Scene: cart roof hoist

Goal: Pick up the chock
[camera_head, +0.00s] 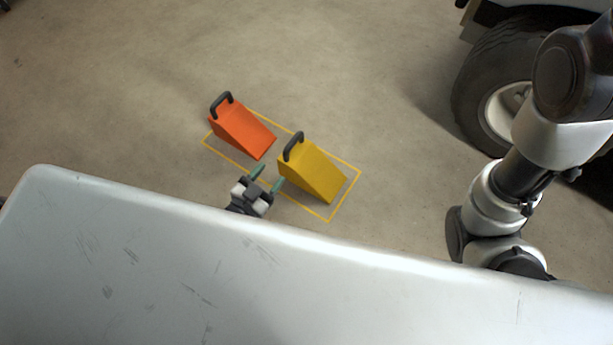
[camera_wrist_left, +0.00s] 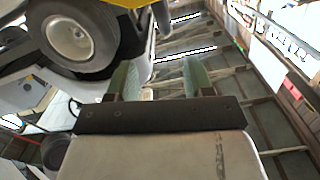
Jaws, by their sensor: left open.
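Two wedge-shaped chocks stand on the floor in the head view, each with a dark handle at its upper left end. One chock is orange (camera_head: 241,129); the other is yellow (camera_head: 312,172) and stands to its lower right. My left gripper (camera_head: 268,178) is open and empty, just below the gap between the chocks and apart from both. Its two green fingers also show in the left wrist view (camera_wrist_left: 159,80), with no chock between them. My right arm shows at the right of the head view, but its gripper is hidden.
A large white scratched panel (camera_head: 150,255) fills the foreground and hides most of my left arm. A yellow outline (camera_head: 345,190) surrounds the chocks on the floor. A vehicle's wheel (camera_head: 490,95) stands at upper right. Floor beyond the chocks is clear.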

